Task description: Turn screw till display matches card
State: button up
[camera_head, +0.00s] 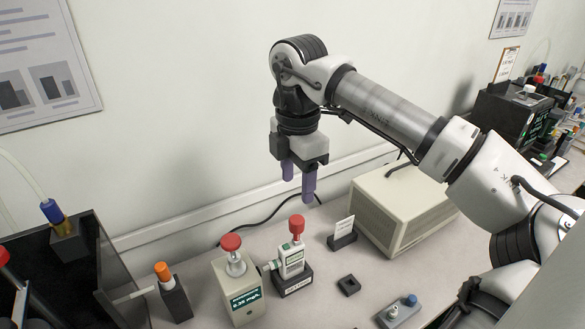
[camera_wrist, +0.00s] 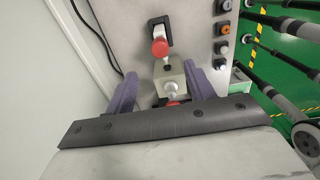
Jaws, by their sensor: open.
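A beige box tester (camera_head: 236,292) stands on the bench with a lit dark display (camera_head: 246,300); I read it roughly as 0.35 mg/L. A red knob (camera_head: 231,242) sits on its silver stem. Right of it, a white handheld tester (camera_head: 292,261) with a red knob (camera_head: 297,225) stands in a black base (camera_head: 293,282). A small white card (camera_head: 344,227) stands in a black holder; its text is too small to read. My gripper (camera_head: 298,190) is open and empty, above and behind the testers. In the wrist view, a red knob (camera_wrist: 160,48) shows beyond its purple fingers.
A large beige case (camera_head: 400,210) stands right of the card. A small black block (camera_head: 348,286) and a grey block with knobs (camera_head: 400,312) lie in front. An orange-capped black holder (camera_head: 175,298) and a dark bin (camera_head: 110,285) stand left. The wall is close behind.

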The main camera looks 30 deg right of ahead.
aim_at(297, 219)
notch_tip(297, 219, down, 12)
jog(key=shift+f+p, duration=0.15)
jog(key=shift+p, duration=1)
grip_shut()
